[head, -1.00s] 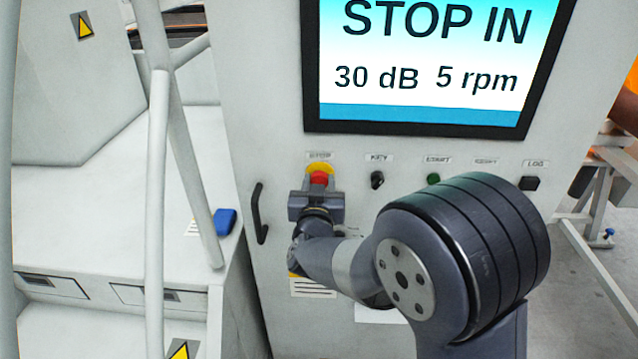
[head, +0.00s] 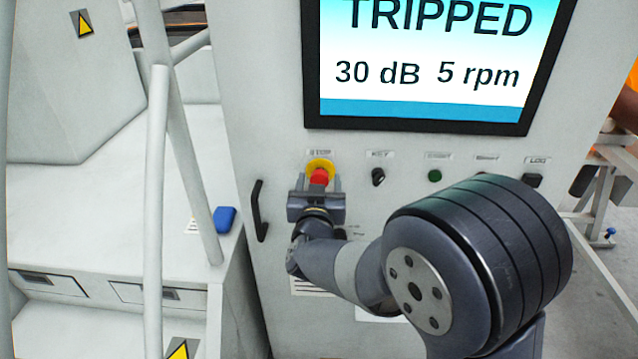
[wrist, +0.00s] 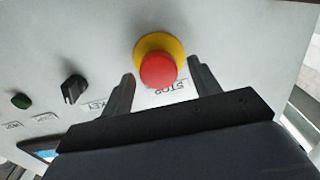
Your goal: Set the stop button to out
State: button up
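The stop button is a red mushroom head (head: 319,177) on a yellow collar at the left of the panel's control row. It also shows in the wrist view (wrist: 158,70), standing out from the panel. My gripper (head: 319,184) is right in front of it and slightly below. In the wrist view my gripper's fingers (wrist: 160,85) are spread to either side of the button, with a visible gap on each side. Neither finger appears to touch it. The screen (head: 425,60) above reads TRIPPED, 30 dB, 5 rpm.
A key switch (head: 378,177), a green button (head: 435,175) and a dark LOG knob (head: 533,181) are to the right. A black handle (head: 259,210) is left of my gripper. White rails and a blue block (head: 224,219) stand further left.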

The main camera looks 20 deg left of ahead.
jog(key=shift+s, duration=0.1)
jog(key=b+v, duration=0.2)
jog(key=v, duration=0.8)
jog(key=shift+s, duration=0.3)
jog(key=p+x, duration=0.3)
jog(key=x, duration=0.9)
jog(key=shift+d+r, duration=0.1)
jog(key=shift+d, duration=0.05)
jog(key=shift+s, duration=0.5)
jog(key=shift+d, duration=0.1)
